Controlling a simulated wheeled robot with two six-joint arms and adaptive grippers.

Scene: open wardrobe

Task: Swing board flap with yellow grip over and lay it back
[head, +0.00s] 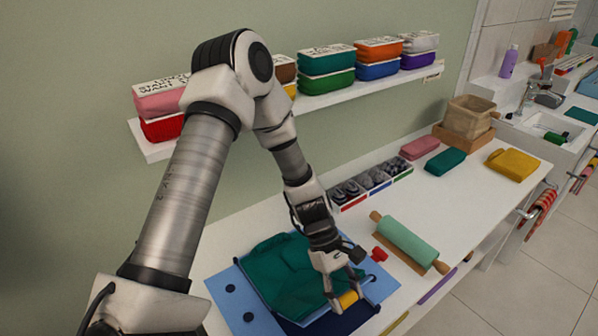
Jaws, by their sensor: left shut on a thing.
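A blue folding board (236,306) lies on the white counter, with a teal garment (283,273) spread over its middle. A dark blue part of the board shows at the bottom of the picture. The yellow grip (348,299) is at the board's near right side. My left gripper (346,293) reaches down from above with its fingers around the yellow grip, shut on it. The gripper and wrist hide part of the board's right side, and I cannot tell how far the flap is tilted. My right gripper is out of view.
A red piece (379,254) sits by the board's right corner. A green rolling pin (410,242) lies just right of it. A sectioned tray (368,184) stands behind. Folded cloths (513,163) and a wooden box (468,117) are farther right. A shelf (157,151) of folded bundles hangs above.

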